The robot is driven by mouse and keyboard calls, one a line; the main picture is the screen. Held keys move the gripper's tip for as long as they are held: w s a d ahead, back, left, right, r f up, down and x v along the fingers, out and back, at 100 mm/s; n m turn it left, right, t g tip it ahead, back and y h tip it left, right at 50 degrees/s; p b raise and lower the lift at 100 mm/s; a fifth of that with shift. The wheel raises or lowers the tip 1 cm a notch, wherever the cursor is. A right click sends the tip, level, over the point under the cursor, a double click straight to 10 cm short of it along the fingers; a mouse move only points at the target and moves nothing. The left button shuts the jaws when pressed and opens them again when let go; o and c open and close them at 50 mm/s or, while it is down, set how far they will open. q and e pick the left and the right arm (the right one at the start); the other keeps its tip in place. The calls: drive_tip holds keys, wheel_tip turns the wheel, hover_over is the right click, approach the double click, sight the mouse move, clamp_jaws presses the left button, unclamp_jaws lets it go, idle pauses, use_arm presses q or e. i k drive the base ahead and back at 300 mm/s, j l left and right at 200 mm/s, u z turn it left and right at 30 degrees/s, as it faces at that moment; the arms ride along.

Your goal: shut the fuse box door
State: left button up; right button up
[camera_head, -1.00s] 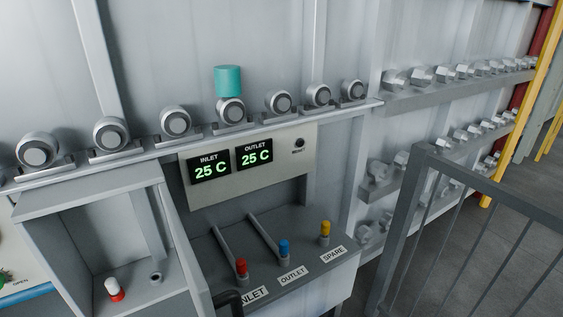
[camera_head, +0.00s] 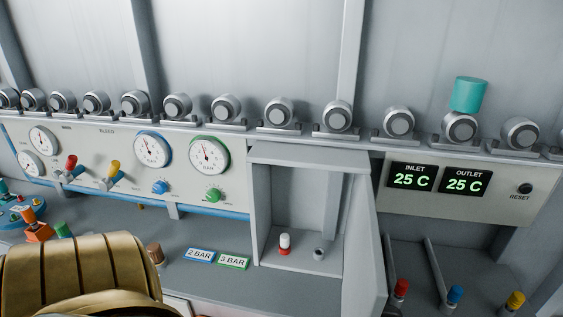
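The grey fuse box (camera_head: 254,215) is right of the middle, with its front open. Its door (camera_head: 370,255) is swung out from the right side of the box, toward me, and its lower end reaches the bottom of the view. Inside the box, a white fuse with a red base (camera_head: 284,244) stands upright at the left. A small grey socket or stub (camera_head: 319,254) is to its right. Neither of my grippers shows in the view, so I cannot see how they stand to the door.
Left of the box is a panel with round gauges (camera_head: 209,156), knobs and levers; 2 BAR and 3 BAR labels (camera_head: 199,255) lie below. Right of the door are the temperature displays (camera_head: 411,177) and coloured levers (camera_head: 401,288).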

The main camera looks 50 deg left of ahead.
sight(365, 292)
drive_tip(key=u, duration=1.15)
drive_tip(key=l+u, duration=0.4)
drive_tip(key=l, duration=0.2)
drive_tip(key=k+l+u, duration=0.1)
drive_tip(key=l+u, duration=0.25)
drive_tip(key=l, duration=0.2)
